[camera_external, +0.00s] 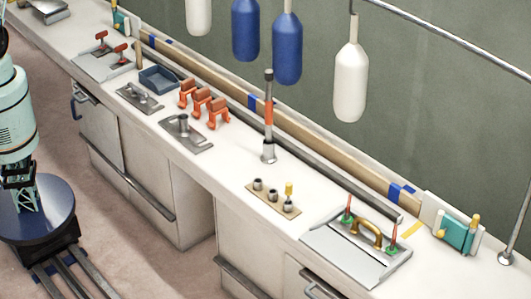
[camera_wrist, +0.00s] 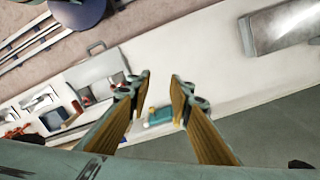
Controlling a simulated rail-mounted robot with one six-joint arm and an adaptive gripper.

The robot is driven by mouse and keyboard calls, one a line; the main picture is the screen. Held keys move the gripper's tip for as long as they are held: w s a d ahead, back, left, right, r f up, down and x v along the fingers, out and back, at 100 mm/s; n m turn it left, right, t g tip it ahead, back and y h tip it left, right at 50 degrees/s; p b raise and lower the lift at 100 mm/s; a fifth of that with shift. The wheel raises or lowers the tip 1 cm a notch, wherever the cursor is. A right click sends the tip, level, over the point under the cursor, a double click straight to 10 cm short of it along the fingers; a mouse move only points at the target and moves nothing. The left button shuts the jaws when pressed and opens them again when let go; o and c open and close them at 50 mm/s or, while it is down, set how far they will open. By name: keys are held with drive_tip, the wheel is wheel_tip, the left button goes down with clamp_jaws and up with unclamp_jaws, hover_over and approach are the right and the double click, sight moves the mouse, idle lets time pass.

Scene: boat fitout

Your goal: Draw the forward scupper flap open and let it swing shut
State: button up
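Two teal scupper flaps with yellow knobs on pale plates show in the external view: one at the far left end (camera_external: 122,22), one at the near right end (camera_external: 458,234). Both stand at the back edge of the counter and look closed; I cannot tell which is the forward one. In the wrist view, a small teal flap (camera_wrist: 160,116) lies beyond the gap between my fingers. My gripper (camera_wrist: 160,90) is open and empty, its fingers well apart and above the counter. It is outside the external view.
Red-handled latches (camera_external: 112,48) sit on a panel near the far flap. A grey metal box (camera_wrist: 285,25) stands farther along the counter (camera_wrist: 205,50). Orange clips (camera_external: 203,101), an upright post (camera_external: 268,125) and hanging fenders (camera_external: 287,48) occupy the middle stretch.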

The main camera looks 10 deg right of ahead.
drive_tip(key=s+a+r+n+t, duration=0.2)
drive_tip(key=s+a+r+n, duration=0.7)
drive_tip(key=s+a+r, duration=0.9)
drive_tip(key=s+a+f+n+t, duration=0.1)
drive_tip(key=s+a+n, duration=0.3)
drive_tip(key=s, duration=0.9)
drive_tip(key=s+a+f+n+t, duration=0.1)
drive_tip(key=s+a+n, duration=0.3)
drive_tip(key=s, duration=0.9)
drive_tip(key=shift+s+a+f+n+t, duration=0.35)
drive_tip(key=shift+a+f, duration=0.3)
drive_tip(key=shift+a, duration=1.2)
drive_tip(key=shift+c, duration=0.3)
